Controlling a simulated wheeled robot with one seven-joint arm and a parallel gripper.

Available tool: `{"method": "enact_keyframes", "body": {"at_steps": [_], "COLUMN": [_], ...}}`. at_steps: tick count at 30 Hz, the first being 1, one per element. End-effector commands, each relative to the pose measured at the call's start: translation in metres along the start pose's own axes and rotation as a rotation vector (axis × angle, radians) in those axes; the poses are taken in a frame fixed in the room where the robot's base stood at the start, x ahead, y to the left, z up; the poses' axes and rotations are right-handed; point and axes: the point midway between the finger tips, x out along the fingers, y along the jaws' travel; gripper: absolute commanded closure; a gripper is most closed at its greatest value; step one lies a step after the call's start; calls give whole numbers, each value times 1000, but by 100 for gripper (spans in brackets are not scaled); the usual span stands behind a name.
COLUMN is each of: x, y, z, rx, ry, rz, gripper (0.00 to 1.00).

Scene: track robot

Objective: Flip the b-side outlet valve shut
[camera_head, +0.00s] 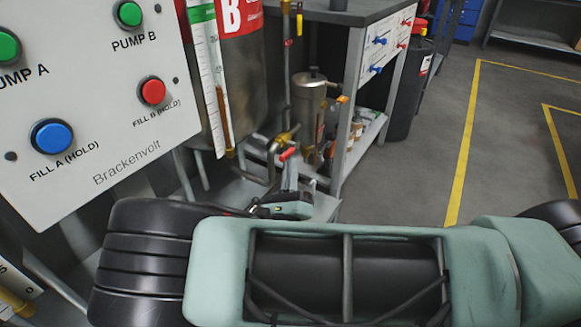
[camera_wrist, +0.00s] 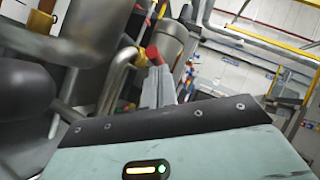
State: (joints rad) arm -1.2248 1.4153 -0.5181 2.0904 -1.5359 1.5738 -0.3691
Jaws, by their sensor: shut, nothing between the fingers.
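Tank B (camera_head: 236,70) stands behind the control panel and bears a red label with a white B. Low at its right is a brass outlet valve (camera_head: 284,139) with a red lever handle (camera_head: 289,153). The red handle also shows in the wrist view (camera_wrist: 153,54), just beyond my fingertips. My gripper (camera_head: 291,168) is shut and empty, its fingers pointing up at the handle from just below it. In the wrist view my gripper (camera_wrist: 159,72) partly hides the valve. I cannot tell whether the fingertips touch the handle.
A control panel (camera_head: 110,130) with coloured buttons fills the left. A metal canister (camera_head: 309,95) stands close behind the valve. A bench (camera_head: 350,12) with blue and red knobs stands to the right. Open grey floor (camera_head: 410,175) with yellow lines lies farther right.

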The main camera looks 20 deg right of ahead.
Motion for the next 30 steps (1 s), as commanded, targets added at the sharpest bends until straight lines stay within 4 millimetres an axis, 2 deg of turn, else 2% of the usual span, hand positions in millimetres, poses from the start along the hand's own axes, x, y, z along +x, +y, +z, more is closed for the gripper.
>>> {"method": "enact_keyframes", "body": {"at_steps": [15,30], "x": [9,12], "y": [-13,-16], "z": [19,23], "rx": [8,8], "ry": [14,15], "rz": [8,7], "gripper": [100,100]}}
